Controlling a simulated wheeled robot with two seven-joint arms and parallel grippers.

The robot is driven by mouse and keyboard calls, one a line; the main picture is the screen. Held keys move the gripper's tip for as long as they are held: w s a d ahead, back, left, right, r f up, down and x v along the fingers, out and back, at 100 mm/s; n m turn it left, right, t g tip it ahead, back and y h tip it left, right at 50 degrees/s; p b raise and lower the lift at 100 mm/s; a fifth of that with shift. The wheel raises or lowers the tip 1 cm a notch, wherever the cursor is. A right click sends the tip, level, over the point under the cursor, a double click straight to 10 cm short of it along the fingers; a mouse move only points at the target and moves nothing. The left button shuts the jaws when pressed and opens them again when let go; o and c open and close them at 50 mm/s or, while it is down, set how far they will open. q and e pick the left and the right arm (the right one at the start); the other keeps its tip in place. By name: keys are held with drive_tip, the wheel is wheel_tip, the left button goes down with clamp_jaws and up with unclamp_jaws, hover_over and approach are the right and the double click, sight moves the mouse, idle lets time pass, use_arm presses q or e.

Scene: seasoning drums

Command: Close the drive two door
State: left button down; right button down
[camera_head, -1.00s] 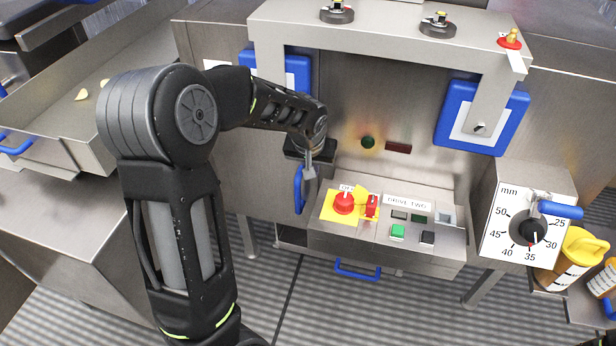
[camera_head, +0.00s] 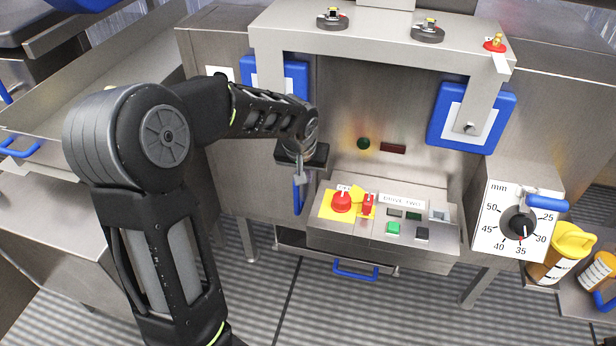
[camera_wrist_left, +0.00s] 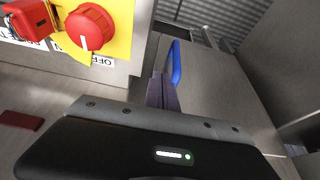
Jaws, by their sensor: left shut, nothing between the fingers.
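The control box labelled DRIVE TWO (camera_head: 402,201) carries a red knob on a yellow plate and several small buttons. Left of it is a steel panel (camera_head: 245,180) with an upright blue handle (camera_head: 297,198), which looks like the door; how far it stands open I cannot tell. My left gripper (camera_head: 299,178) is shut and empty, pointing down close to the handle's top. In the left wrist view the shut fingers (camera_wrist_left: 161,91) are beside the blue handle (camera_wrist_left: 175,63); contact is unclear. My right gripper is not in view.
The red knob (camera_wrist_left: 91,27) and yellow plate are close to my left gripper. A dial box (camera_head: 518,222) with a blue lever and yellow-topped bottles (camera_head: 565,253) stand at the right. A blue handle (camera_head: 355,270) is below the control box. The striped floor in front is open.

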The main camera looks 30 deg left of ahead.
use_arm(q)
drive_tip(key=a+v, duration=0.1)
drive_tip(key=v, duration=0.5)
drive_tip(key=shift+s+d+r+p, duration=0.2)
drive_tip(key=shift+d+r+p, duration=0.05)
drive_tip(key=shift+d+p, duration=0.25)
